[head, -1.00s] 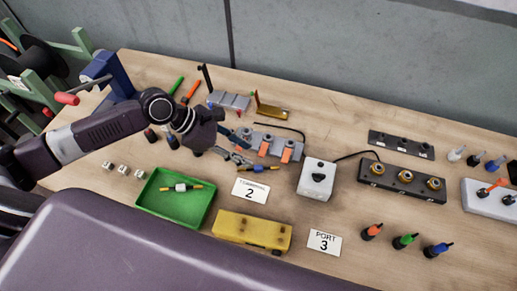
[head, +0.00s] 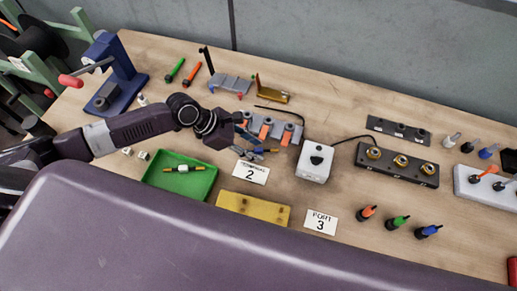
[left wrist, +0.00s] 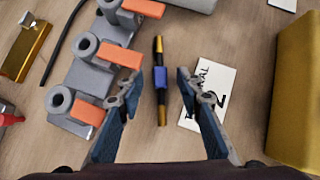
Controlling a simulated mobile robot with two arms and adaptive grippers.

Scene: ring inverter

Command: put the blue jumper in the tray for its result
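The blue jumper (left wrist: 160,83), a thin rod with a blue middle and dark and yellow ends, lies on the table in the left wrist view. It is partly hidden by my gripper in the head view. A green tray (head: 156,184) holds another jumper (head: 183,168) with a pale middle and yellow ends. A yellow tray or block (head: 253,209) stands nearer. My right gripper is out of view.
A grey clamp row (left wrist: 82,75) with orange levers stands close left of the left gripper. A "2" card (left wrist: 207,90) lies beside the right finger. A white box (head: 315,162) with a cable and a "3" card (head: 320,222) are to the right.

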